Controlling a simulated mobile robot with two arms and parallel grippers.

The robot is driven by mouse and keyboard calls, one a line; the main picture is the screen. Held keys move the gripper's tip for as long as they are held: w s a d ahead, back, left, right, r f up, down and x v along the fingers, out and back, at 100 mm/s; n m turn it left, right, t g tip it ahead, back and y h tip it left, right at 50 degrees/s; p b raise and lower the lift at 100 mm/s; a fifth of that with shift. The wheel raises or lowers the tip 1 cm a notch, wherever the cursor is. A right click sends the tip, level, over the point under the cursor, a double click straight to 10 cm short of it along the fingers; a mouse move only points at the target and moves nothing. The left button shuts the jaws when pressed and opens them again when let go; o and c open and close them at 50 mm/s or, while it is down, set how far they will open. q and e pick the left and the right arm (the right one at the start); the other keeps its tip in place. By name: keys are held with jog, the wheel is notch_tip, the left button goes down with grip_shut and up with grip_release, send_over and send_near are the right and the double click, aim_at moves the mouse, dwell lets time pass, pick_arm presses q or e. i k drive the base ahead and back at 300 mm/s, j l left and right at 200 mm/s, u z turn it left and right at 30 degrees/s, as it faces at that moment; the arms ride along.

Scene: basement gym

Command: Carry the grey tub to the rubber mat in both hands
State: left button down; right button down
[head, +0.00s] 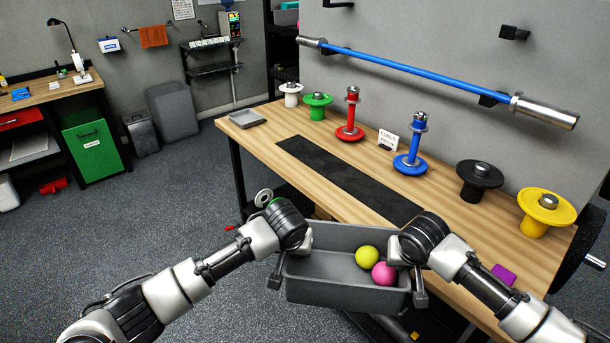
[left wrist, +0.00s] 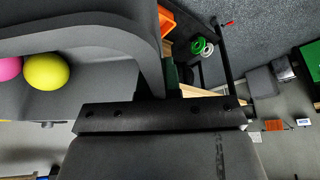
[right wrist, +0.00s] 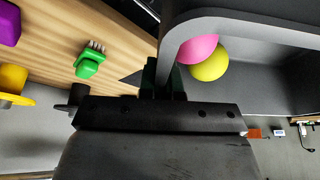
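The grey tub (head: 340,295) hangs level between my two hands at the bench's near edge, with a yellow ball (head: 366,257) and a pink ball (head: 384,273) inside. My left gripper (head: 283,258) is shut on the tub's left end wall. That wall also shows between the fingers in the left wrist view (left wrist: 148,50). My right gripper (head: 412,272) is shut on the right end wall, seen close in the right wrist view (right wrist: 178,32). The black rubber mat (head: 345,178) lies bare along the bench, beyond the tub. The tub's underside is hidden.
The wooden bench (head: 275,135) carries a small grey tray (head: 246,118) at its far left. A row of coloured spools, including red (head: 350,115), blue (head: 411,150) and yellow (head: 545,210), stands behind the mat. A purple block (head: 503,274) lies near my right forearm.

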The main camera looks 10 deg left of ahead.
aim_at(358, 184)
jog(key=i+l, duration=0.1)
jog(key=i, duration=0.4)
jog(key=i+l+u, duration=0.1)
jog(key=i, duration=0.4)
jog(key=i+l, duration=0.15)
jog(key=i, duration=0.35)
